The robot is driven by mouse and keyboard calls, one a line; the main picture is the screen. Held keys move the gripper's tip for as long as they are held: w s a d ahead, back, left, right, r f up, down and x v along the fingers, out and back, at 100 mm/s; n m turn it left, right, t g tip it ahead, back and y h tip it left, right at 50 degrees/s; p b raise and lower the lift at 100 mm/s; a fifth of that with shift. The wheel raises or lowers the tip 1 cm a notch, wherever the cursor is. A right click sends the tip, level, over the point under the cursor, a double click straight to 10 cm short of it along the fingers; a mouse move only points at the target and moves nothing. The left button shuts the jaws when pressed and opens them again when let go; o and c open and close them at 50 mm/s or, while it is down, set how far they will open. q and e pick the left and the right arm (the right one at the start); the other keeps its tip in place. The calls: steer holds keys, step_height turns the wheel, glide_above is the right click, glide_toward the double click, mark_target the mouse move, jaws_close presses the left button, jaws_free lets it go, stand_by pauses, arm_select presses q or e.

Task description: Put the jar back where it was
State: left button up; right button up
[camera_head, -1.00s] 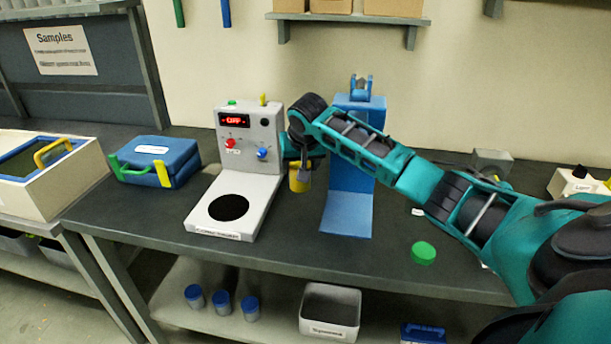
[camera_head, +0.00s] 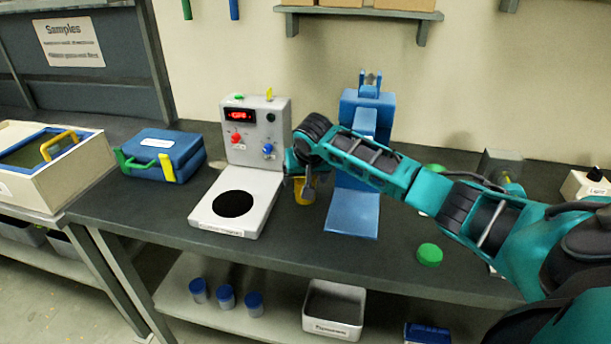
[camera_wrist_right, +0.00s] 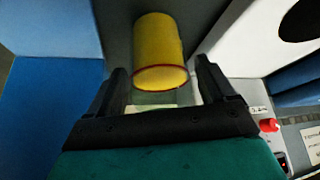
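The jar (camera_head: 304,192) shows as a small yellow body below my right gripper (camera_head: 306,180), between the grey machine and the blue stand. In the right wrist view the yellow jar (camera_wrist_right: 160,48) has a dark red edge and a pale, see-through part (camera_wrist_right: 158,98) between the fingers. My right gripper (camera_wrist_right: 163,85) has a finger on each side of that part and appears shut on it. I cannot tell whether the jar touches the table. My left gripper is not in view.
The grey machine (camera_head: 257,186) with a black disc stands left of the jar. The blue stand (camera_head: 352,215) is close on its right. A green lid (camera_head: 429,254) lies on the dark table (camera_head: 330,258). A blue case (camera_head: 160,155) is farther left.

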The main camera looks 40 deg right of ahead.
steer(key=shift+o, duration=0.5)
steer(key=shift+r, duration=0.1)
steer(key=shift+r, duration=0.2)
steer(key=v, duration=1.1)
steer(key=shift+s+r, duration=0.2)
steer(key=shift+r, duration=0.05)
steer(key=shift+a, duration=0.15)
